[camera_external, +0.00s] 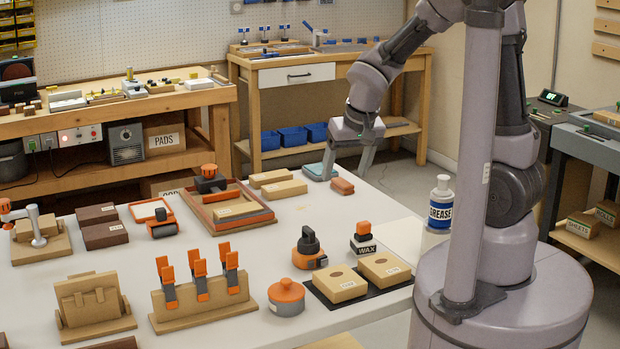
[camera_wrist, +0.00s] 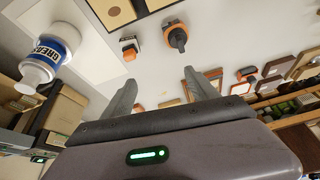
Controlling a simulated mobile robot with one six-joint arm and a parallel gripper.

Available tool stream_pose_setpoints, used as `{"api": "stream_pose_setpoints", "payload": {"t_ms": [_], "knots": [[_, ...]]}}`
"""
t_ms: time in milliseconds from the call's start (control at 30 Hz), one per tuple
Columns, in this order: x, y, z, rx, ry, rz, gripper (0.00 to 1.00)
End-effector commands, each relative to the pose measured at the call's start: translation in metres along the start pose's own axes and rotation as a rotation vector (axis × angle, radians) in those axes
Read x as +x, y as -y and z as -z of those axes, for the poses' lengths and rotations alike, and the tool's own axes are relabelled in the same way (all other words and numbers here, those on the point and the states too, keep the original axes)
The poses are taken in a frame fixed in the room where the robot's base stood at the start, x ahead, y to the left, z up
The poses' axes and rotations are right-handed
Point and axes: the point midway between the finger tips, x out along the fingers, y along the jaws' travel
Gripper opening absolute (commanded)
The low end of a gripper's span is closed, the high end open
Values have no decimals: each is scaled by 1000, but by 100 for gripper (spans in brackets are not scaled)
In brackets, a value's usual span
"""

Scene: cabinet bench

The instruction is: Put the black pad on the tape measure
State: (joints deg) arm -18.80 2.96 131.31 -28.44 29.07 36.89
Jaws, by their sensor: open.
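My gripper (camera_external: 346,172) is open and empty, fingers pointing down over the table's far right side, near a reddish block (camera_external: 342,186) and a flat teal block (camera_external: 318,172). Both fingers (camera_wrist: 165,88) also show in the wrist view. The flat black pad (camera_external: 322,299) seems to be the mat at the table's front right; two tan boxes (camera_external: 384,268) sit on it. Its edge shows at the top of the wrist view (camera_wrist: 141,8). An orange and black item (camera_external: 162,224), probably the tape measure, lies left of the middle. I cannot read any label on it.
A rounded orange and black tool (camera_external: 308,250) and a WAX block (camera_external: 363,238) stand behind the boxes. A GREASE bottle (camera_external: 440,203) stands at the right edge. An orange-rimmed tray (camera_external: 229,211) holds items mid-table. Open white table lies between the tray and the WAX block.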

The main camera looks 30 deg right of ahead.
Motion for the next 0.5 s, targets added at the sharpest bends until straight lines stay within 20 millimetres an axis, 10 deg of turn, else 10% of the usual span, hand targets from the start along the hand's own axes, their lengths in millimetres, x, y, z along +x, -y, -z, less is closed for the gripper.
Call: {"api": "stream_pose_setpoints", "payload": {"t_ms": [200,500], "knots": [[-124,-73,-56,239,-28,101,68],[-160,-71,-98,283,-50,215,68]]}}
